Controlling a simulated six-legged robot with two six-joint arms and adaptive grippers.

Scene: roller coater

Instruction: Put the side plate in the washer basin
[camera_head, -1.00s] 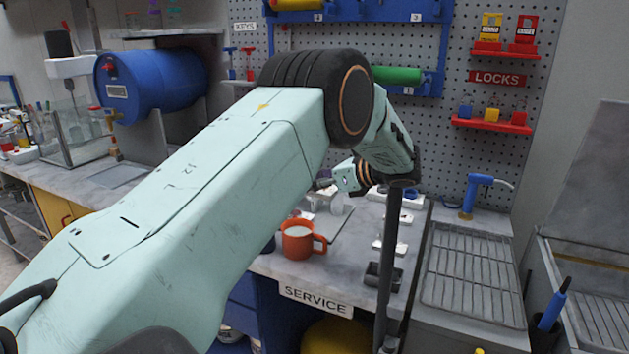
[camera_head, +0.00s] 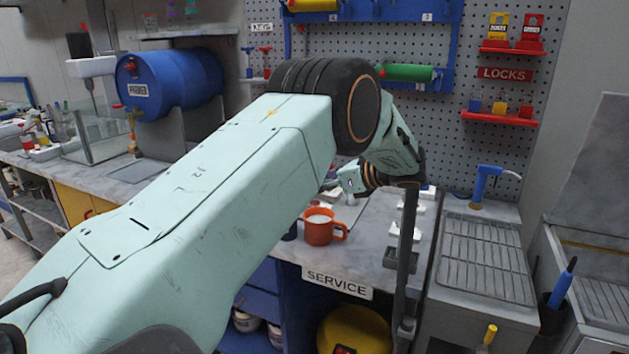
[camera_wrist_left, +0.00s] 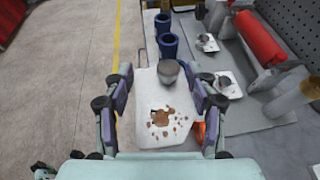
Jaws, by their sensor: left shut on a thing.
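My left gripper (camera_head: 352,180) is over the counter behind an orange mug (camera_head: 321,227). In the left wrist view my left gripper (camera_wrist_left: 159,75) has one finger on each side of a white side plate (camera_wrist_left: 150,138) marked with brown crumbs or stains, and is shut on it. A grey cup (camera_wrist_left: 168,74) shows at the plate's far edge; I cannot tell whether it stands on it. The plate is not clear in the head view, where the arm hides that area. A grey washer basin (camera_head: 605,300) with a raised lid stands at the far right. My right gripper is not in view.
A ribbed metal drainboard (camera_head: 485,260) with a blue tap (camera_head: 482,187) lies between the counter and the basin. A blue-handled brush (camera_head: 562,285) stands upright by the basin. Blue cups (camera_wrist_left: 168,48) and white fixtures (camera_wrist_left: 228,85) stand near the plate.

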